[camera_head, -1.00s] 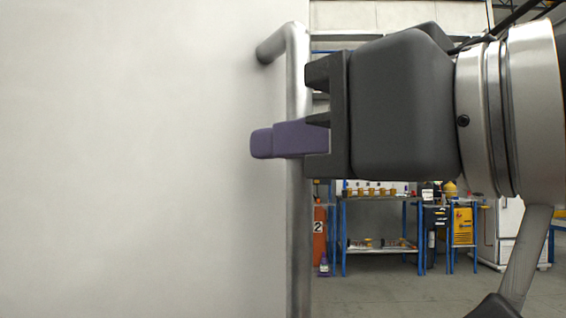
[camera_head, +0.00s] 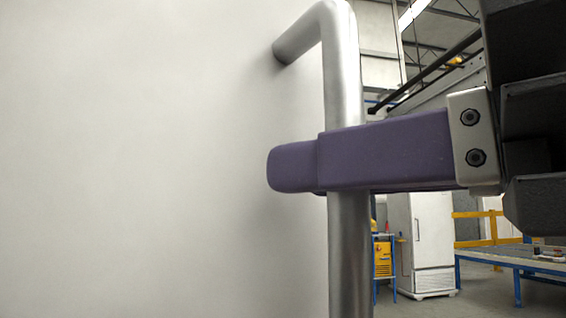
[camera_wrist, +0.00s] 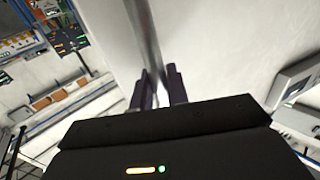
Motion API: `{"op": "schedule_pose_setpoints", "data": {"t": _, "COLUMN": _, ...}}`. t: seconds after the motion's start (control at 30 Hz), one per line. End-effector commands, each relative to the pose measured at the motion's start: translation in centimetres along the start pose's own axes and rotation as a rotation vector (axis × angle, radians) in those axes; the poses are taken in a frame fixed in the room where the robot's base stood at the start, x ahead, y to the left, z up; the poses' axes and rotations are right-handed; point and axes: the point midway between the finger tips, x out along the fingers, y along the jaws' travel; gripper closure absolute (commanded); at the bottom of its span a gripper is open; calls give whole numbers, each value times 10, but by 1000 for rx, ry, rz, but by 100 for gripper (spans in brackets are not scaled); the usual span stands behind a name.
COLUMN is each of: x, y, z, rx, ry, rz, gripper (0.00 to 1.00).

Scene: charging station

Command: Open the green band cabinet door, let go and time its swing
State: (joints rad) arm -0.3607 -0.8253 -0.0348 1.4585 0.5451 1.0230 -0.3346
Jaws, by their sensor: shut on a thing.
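A pale, flat cabinet door (camera_head: 140,160) fills the left half of the head view. A vertical silver bar handle (camera_head: 345,80) stands off its surface near the door's right edge. My gripper (camera_head: 295,165) reaches in from the right, its purple fingers shut on the handle a little below its upper bend. The wrist view also shows the two fingers (camera_wrist: 160,90) on either side of the silver bar (camera_wrist: 145,35). No green band shows on the visible part of the door. The handle's lower end and the hinges are out of view.
Behind, at the right, are a white cabinet (camera_head: 425,240), a yellow unit (camera_head: 383,258) on a blue stand, a yellow rail (camera_head: 490,228) and a blue-framed table (camera_head: 515,262). Grey floor shows between them.

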Motion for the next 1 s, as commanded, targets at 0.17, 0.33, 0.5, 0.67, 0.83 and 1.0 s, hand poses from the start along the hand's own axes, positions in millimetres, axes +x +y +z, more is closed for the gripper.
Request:
{"op": "schedule_pose_setpoints", "data": {"t": 0.17, "x": 0, "y": -1, "z": -1, "rx": 0, "ry": 2, "rz": -1, "gripper": 73}}
{"op": "schedule_pose_setpoints", "data": {"t": 0.33, "x": 0, "y": 0, "z": -1, "rx": 0, "ry": 2, "rz": -1, "gripper": 65}}
{"op": "schedule_pose_setpoints", "data": {"t": 0.5, "x": -1, "y": 0, "z": 0, "rx": 0, "ry": 2, "rz": 0, "gripper": 65}}
{"op": "schedule_pose_setpoints", "data": {"t": 0.67, "x": -16, "y": -1, "z": -1, "rx": -2, "ry": 4, "rz": 0, "gripper": 65}}
{"op": "schedule_pose_setpoints", "data": {"t": 0.83, "x": -46, "y": -1, "z": -2, "rx": -1, "ry": 6, "rz": -2, "gripper": 65}}
{"op": "schedule_pose_setpoints", "data": {"t": 1.0, "x": -69, "y": -1, "z": -1, "rx": -2, "ry": 4, "rz": -1, "gripper": 65}}
